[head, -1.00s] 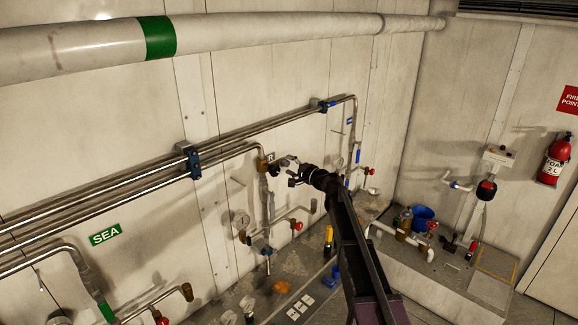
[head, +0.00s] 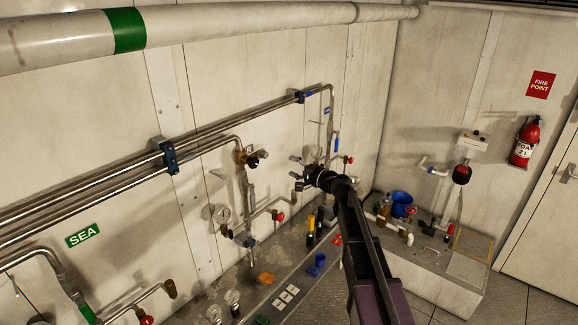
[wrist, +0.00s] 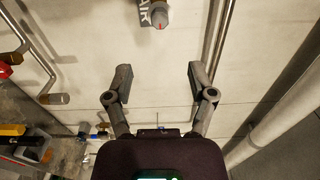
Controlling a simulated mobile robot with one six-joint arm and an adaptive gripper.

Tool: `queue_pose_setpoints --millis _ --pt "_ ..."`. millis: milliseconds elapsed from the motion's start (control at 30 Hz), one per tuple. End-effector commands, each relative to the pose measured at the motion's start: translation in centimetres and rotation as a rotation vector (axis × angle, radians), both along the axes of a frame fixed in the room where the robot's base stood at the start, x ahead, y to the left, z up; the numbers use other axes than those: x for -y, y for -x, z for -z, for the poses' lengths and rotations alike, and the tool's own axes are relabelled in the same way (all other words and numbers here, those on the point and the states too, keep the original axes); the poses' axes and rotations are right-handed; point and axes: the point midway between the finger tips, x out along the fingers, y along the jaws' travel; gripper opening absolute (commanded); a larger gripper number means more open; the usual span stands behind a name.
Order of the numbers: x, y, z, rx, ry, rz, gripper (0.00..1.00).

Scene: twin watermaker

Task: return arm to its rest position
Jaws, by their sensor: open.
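My arm reaches from the bottom right of the head view toward the pipework on the wall. My gripper (head: 301,172) is at the far end of it, small and partly lost against the pipes. In the wrist view my gripper (wrist: 160,82) is open, with its two fingers wide apart and nothing between them. Pale wall panel shows behind the fingers. The fingers look clear of the pipes beside them.
Steel pipes (head: 230,122) run along the wall. A bench (head: 215,290) with small parts lies below. A blue bucket (head: 402,204) and a fire extinguisher (head: 525,141) are at the right.

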Motion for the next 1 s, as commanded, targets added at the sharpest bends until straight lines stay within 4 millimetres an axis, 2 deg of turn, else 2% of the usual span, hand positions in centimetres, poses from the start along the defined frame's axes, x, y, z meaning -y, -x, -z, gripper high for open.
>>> queue_pose_setpoints --millis 367,567,767,1000 --pt "0.0 0.1 0.1 0.0 0.003 -0.001 0.71" --pt "-0.1 1.7 2.1 0.001 0.071 -0.03 0.71" --pt "-0.1 5.6 7.1 -0.004 0.249 -0.104 0.71" --pt "1.2 11.8 15.1 -0.046 0.542 -0.224 0.71"
